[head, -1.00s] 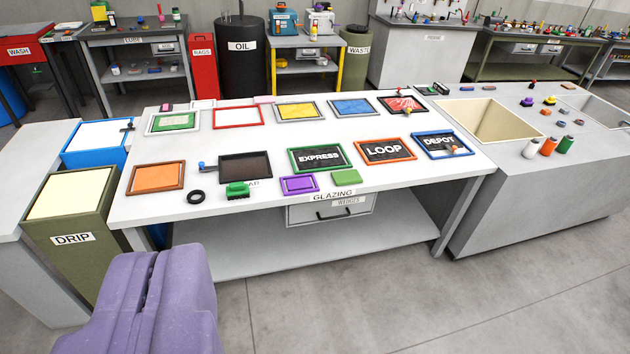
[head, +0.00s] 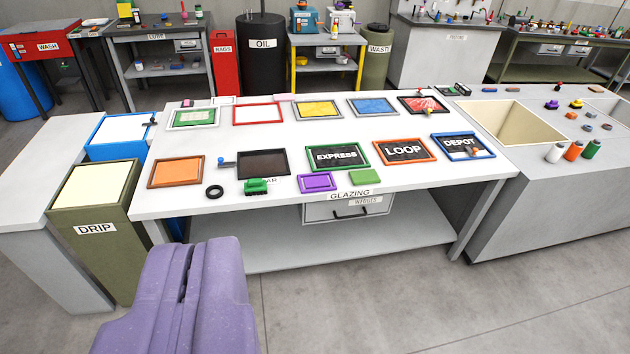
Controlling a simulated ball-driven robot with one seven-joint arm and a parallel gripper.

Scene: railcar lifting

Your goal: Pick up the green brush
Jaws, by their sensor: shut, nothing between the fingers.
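The green brush (head: 256,187) lies near the front edge of the white GLAZING table (head: 250,214), just in front of a dark framed panel (head: 263,163). It looks like a small block with bristles. My gripper (head: 186,262) is purple and shows at the bottom left, in front of the table and short of the brush. Its two fingers are shut together with only a thin dark seam between them. It is empty.
A black ring (head: 214,191) lies left of the brush. A purple frame (head: 317,182) and a green block (head: 366,176) lie to its right. The DRIP bin (head: 95,252) stands left of the table. Open floor lies in front of the table.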

